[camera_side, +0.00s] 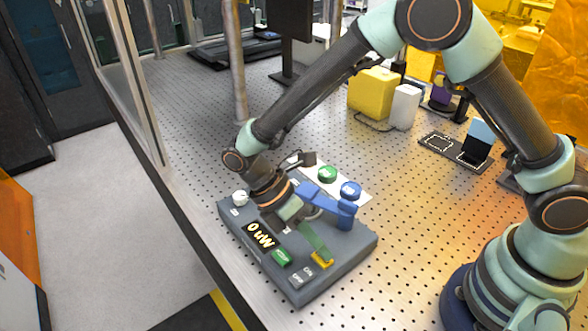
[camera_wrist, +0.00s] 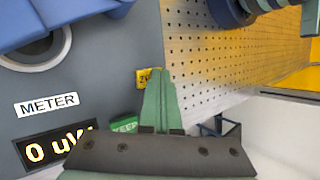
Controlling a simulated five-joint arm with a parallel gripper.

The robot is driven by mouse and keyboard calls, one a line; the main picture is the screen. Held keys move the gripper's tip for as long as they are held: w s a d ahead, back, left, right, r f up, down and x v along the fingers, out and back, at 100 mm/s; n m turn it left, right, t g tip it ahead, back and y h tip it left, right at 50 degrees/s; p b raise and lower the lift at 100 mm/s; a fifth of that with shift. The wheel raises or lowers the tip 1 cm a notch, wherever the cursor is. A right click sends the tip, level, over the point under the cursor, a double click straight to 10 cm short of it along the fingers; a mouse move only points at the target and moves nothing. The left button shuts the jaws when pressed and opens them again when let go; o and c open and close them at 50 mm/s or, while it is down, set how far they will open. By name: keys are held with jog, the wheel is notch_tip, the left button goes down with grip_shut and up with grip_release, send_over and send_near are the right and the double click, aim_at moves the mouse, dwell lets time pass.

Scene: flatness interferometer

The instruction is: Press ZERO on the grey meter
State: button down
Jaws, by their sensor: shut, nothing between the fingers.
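The grey meter (camera_side: 345,262) is a flat box near the table's front-left edge.
A green KEEP button (camera_side: 282,257) is beside the display. A blue arm-shaped part (camera_side: 335,207) stands on the meter close to my fingers. A white knob (camera_side: 240,197) is at the meter's left. Green (camera_side: 327,173) and blue (camera_side: 350,189) round pieces sit behind it.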

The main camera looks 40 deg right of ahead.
aim_at(319, 255)
jog(key=shift+r, duration=0.85)
jog(key=shift+r, duration=0.1)
jog(key=shift+r, duration=2.45)
jog(key=w+d+r+m+t+y, duration=0.1)
jog(key=d+r+m+t+y, duration=0.1)
jog(key=d+r+m+t, duration=0.4)
jog(key=d+r+m+t+y, duration=0.2)
jog(key=d+r+m+t, duration=0.3)
jog(key=d+m, duration=0.5)
jog(key=shift+w+d+r+m+t, duration=0.4)
jog(key=shift+d+r, duration=0.25)
jog(key=shift+r, duration=0.25)
